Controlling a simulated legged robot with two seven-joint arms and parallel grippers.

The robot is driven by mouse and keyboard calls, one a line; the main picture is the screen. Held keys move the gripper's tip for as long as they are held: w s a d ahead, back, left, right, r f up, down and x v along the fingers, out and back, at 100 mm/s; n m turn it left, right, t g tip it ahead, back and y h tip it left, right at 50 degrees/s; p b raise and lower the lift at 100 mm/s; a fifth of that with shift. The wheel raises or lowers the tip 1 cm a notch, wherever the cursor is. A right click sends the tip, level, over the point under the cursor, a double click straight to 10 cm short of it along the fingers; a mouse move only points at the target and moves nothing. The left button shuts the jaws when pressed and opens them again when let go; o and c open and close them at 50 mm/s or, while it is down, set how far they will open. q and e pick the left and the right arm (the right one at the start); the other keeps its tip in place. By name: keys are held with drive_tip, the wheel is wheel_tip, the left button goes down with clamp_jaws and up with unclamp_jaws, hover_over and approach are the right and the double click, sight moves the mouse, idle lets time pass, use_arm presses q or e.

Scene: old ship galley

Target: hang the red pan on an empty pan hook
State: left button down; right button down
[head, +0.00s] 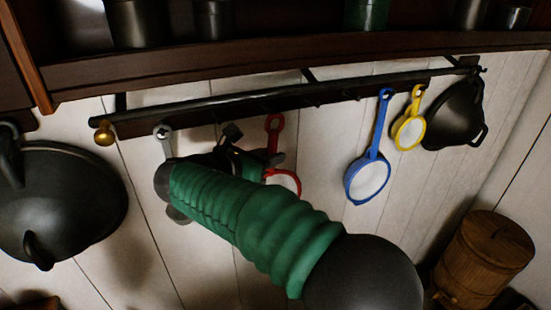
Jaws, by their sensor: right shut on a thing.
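The red pan (273,135) is upright, with its ring-ended handle up and its round pale-centred bowl partly hidden behind my green-sleeved right arm. My right gripper (273,158) is shut on the red pan's handle; the arm covers part of the grip. The handle's ring is just below the dark hook rail (215,107); I cannot tell whether it touches a hook. Small hooks show along the rail between the grey pan and the blue pan. My left gripper is not in view.
A grey-handled pan (164,140), mostly hidden by my arm, hangs left. A blue pan (376,150), yellow pan (417,112) and black pan (455,112) hang right. A shelf (250,58) juts out above. A large dark pan (75,200) is far left; a wooden barrel (490,250) stands lower right.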

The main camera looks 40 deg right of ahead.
drive_tip(key=shift+w+r, duration=0.1)
drive_tip(key=shift+w, duration=0.25)
drive_tip(key=shift+w+d, duration=0.25)
drive_tip(key=shift+d, duration=0.05)
drive_tip(key=shift+w+d+f, duration=0.2)
drive_tip(key=shift+w+d, duration=0.35)
drive_tip(key=shift+d, duration=0.2)
drive_tip(key=shift+w+d+p, duration=0.5)
drive_tip(key=shift+w, duration=0.25)
use_arm(q)
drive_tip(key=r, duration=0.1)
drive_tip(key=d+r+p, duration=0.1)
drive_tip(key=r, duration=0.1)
drive_tip(key=shift+p, duration=0.3)
use_arm(e)
drive_tip(key=w, duration=0.2)
drive_tip(key=w+f, duration=0.1)
drive_tip(key=shift+w+d, duration=0.15)
drive_tip(key=shift+w, duration=0.2)
